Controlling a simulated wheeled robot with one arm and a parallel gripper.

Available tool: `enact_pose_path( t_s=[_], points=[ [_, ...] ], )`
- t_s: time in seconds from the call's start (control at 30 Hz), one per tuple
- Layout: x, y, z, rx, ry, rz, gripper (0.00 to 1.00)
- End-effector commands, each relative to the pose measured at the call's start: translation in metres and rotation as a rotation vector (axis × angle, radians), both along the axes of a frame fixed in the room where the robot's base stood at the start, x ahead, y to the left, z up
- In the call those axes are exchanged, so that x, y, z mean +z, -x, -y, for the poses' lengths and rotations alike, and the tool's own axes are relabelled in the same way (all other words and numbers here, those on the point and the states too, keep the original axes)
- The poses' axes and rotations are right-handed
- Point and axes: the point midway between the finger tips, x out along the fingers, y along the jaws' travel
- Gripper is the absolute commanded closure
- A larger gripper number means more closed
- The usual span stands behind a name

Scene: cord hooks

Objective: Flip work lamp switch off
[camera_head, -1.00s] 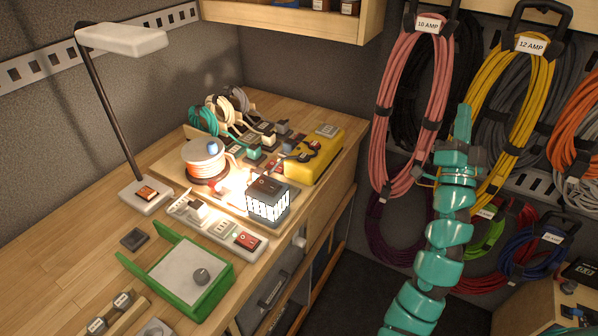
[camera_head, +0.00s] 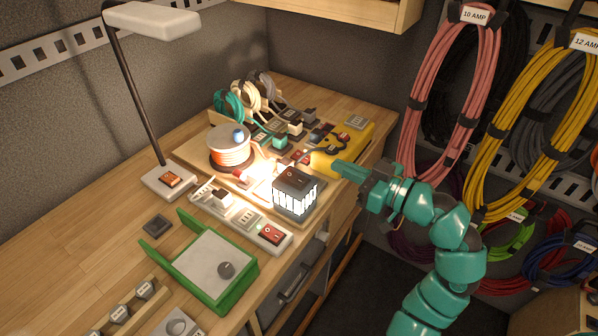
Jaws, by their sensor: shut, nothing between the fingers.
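A small dark work lamp (camera_head: 296,208) with glowing white slatted sides stands on the bench and lights the things beside it. A dark reddish rocker switch (camera_head: 292,178) is set in its top; I cannot tell which way it is tilted. A white desk lamp (camera_head: 150,19) on a dark post stands at the left, with an orange rocker (camera_head: 171,180) on its base. My teal gripper (camera_head: 343,168) is shut and empty. It points left, to the right of the work lamp and in front of the yellow case, apparently clear of the switch.
A power strip (camera_head: 243,217) with a red switch lies left of the lamp. A cord reel (camera_head: 231,148) stands behind it. A yellow case (camera_head: 352,145) is behind my gripper. A green-framed panel (camera_head: 211,268) with a knob is in front. Coiled cords (camera_head: 455,85) hang at the right.

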Motion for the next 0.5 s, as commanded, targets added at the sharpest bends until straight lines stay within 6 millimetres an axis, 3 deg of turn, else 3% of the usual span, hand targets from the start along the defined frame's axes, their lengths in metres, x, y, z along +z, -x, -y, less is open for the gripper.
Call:
enact_pose_path(
  t_s=[0.17,0.5],
  points=[
    [-0.017,0.006,-0.007,0.041,0.070,-0.024,1.00],
    [-0.017,0.006,-0.007,0.040,0.079,-0.012,1.00]
  ],
)
